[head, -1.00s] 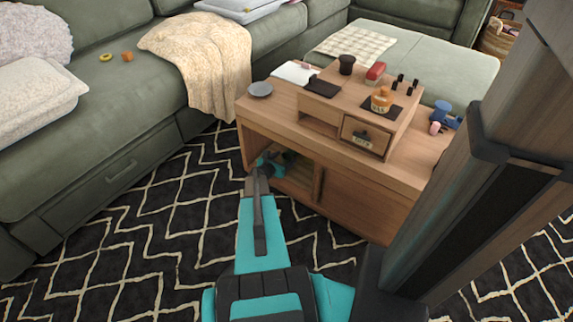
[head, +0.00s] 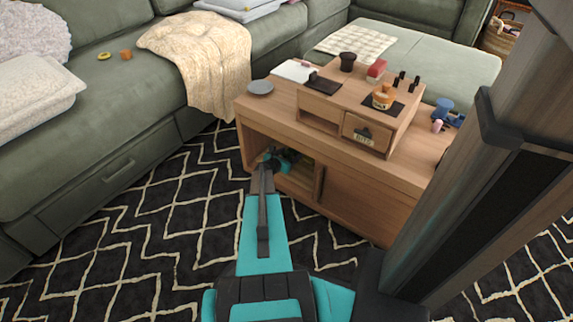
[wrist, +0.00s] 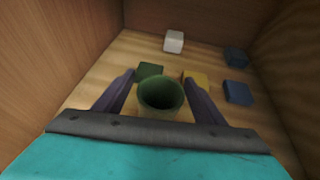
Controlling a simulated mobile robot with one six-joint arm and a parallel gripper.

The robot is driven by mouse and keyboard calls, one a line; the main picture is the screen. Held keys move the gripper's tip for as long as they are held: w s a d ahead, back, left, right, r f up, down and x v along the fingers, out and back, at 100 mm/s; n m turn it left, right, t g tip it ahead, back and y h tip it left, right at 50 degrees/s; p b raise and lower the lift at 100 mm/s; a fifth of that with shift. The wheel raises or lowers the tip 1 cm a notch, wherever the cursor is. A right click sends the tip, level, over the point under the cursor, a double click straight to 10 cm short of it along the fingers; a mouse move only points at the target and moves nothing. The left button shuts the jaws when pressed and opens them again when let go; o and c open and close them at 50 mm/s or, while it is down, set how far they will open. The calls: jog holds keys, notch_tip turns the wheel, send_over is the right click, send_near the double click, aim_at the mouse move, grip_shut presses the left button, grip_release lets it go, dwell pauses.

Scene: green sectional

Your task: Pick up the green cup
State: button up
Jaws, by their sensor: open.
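The green cup (wrist: 161,95) stands inside a wooden compartment, its round open rim facing my wrist camera. My gripper (wrist: 159,79) is open, with one dark finger to the left of the cup and one to the right. The cup sits between the fingers, and I cannot tell whether either finger touches it. In the head view my gripper (head: 279,161) reaches into the open left compartment of the wooden table (head: 370,207). The cup is not clear in that view.
In the compartment, a green block (wrist: 149,70) and a yellow block (wrist: 196,78) lie just behind the cup. A white block (wrist: 174,41) and two blue blocks (wrist: 236,57) (wrist: 238,93) lie farther off. Wooden walls close in on both sides. The green sofa (head: 90,130) stands left.

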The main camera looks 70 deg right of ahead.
jog(key=shift+d+f, duration=0.2)
jog(key=shift+d, duration=0.2)
jog(key=c, duration=1.1)
jog(key=shift+r, duration=0.2)
jog(key=shift+r+p, duration=0.4)
jog(key=shift+r, duration=0.15)
jog(key=r, duration=0.1)
jog(key=r+p, duration=0.1)
jog(key=shift+a+r+p, duration=0.3)
jog(key=shift+a, duration=0.1)
jog(key=w+a+p, duration=0.1)
jog(key=a, duration=0.4)
jog(key=w+a+p, duration=0.1)
jog(key=a, duration=0.5)
jog(key=a+p, duration=0.1)
jog(key=a, duration=0.5)
jog(key=shift+w+f, duration=0.25)
jog(key=shift+w, duration=0.15)
